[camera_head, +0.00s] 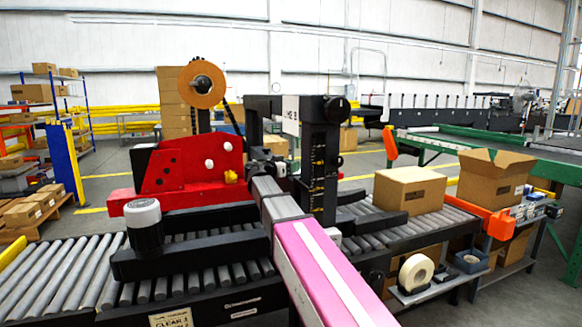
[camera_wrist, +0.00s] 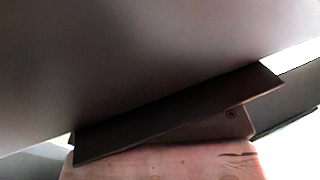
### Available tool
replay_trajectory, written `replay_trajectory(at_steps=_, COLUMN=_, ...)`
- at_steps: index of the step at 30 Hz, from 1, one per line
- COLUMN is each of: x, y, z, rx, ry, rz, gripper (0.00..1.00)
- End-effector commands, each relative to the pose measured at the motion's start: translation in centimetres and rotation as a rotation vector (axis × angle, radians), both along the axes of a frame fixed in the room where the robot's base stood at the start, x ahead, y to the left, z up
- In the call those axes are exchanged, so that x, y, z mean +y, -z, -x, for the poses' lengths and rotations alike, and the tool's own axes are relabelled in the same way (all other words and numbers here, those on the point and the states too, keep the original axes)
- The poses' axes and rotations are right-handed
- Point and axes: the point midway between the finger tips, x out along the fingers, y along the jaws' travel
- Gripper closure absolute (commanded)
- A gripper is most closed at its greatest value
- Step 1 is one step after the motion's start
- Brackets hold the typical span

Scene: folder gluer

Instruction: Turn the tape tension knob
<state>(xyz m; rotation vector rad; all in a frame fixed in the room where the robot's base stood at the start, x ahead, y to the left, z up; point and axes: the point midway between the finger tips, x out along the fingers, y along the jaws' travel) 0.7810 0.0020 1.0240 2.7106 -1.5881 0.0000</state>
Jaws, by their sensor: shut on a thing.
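The red tape head (camera_head: 190,165) stands over the roller conveyor, with white round parts on its side. A small yellow knob (camera_head: 231,176) sits at its right edge, and I take it for the tape tension knob. My arm reaches forward from the bottom. My gripper (camera_head: 243,171) is small and partly hidden at its far end, right at the knob, shut on it. The wrist view shows only a large dark surface, a dark slanted bar (camera_wrist: 180,115) and a pinkish surface (camera_wrist: 165,162) very close. Neither the fingertips nor the knob can be made out there.
An orange-brown tape roll (camera_head: 202,84) is mounted above the red head. A black upright column (camera_head: 318,160) stands close to the right of my arm. A closed carton (camera_head: 409,190) and an open carton (camera_head: 494,178) stand farther right.

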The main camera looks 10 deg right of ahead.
Motion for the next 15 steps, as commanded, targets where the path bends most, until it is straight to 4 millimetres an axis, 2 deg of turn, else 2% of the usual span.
replay_trajectory(at_steps=15, x=-0.17, y=0.05, z=0.35, rx=-0.001, ry=-0.382, rz=0.000, gripper=0.77)
